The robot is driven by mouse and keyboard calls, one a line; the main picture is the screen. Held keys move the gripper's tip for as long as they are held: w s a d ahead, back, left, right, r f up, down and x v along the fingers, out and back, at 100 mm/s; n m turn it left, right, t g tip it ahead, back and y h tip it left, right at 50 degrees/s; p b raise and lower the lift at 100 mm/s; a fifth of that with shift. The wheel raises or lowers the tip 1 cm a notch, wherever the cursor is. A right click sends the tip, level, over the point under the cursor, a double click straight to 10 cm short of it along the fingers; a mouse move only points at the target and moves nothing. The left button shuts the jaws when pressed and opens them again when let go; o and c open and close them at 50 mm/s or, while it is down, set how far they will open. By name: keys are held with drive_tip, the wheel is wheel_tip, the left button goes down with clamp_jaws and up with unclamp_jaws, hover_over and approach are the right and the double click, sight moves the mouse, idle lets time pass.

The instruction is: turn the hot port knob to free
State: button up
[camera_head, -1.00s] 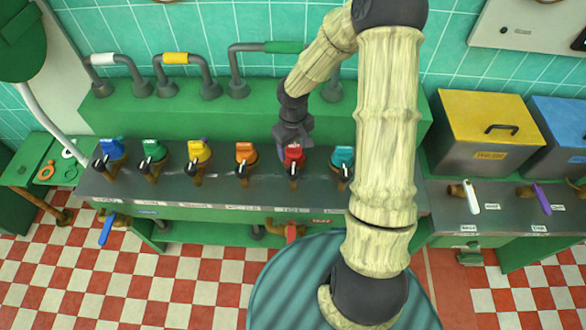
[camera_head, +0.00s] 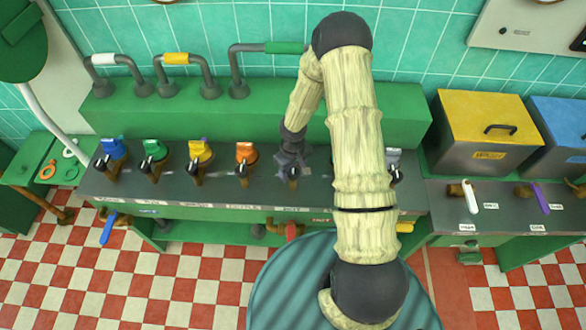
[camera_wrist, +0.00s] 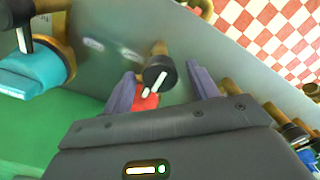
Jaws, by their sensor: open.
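The red knob, which I take to be the hot port knob, sits in the row on the grey bench. In the wrist view its red body (camera_wrist: 148,102) and its black end with a white line (camera_wrist: 158,74) show between my fingers. My gripper (camera_wrist: 163,87) is open, with one purple-grey finger on each side of the knob. I cannot tell whether either finger touches it. In the head view my gripper (camera_head: 291,166) covers most of this knob. The small labels along the bench edge are too blurred to read surely.
An orange knob (camera_head: 245,153) stands just left of my gripper, with yellow (camera_head: 200,151), green and blue ones further left. A teal knob (camera_wrist: 35,75) shows in the wrist view. Green-handled pipe (camera_head: 286,47) rises behind. A yellow-lidded bin (camera_head: 490,115) stands right.

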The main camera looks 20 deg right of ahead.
drive_tip(key=shift+c, duration=0.2)
drive_tip(key=c, duration=1)
drive_tip(key=shift+o, duration=0.2)
drive_tip(key=shift+n, duration=0.3)
drive_tip(key=n, duration=0.9)
drive_tip(key=shift+r+p, duration=0.1)
drive_tip(key=shift+p, duration=0.2)
drive_tip(key=shift+w+n, duration=0.1)
drive_tip(key=shift+n, duration=0.2)
drive_tip(key=o, duration=1)
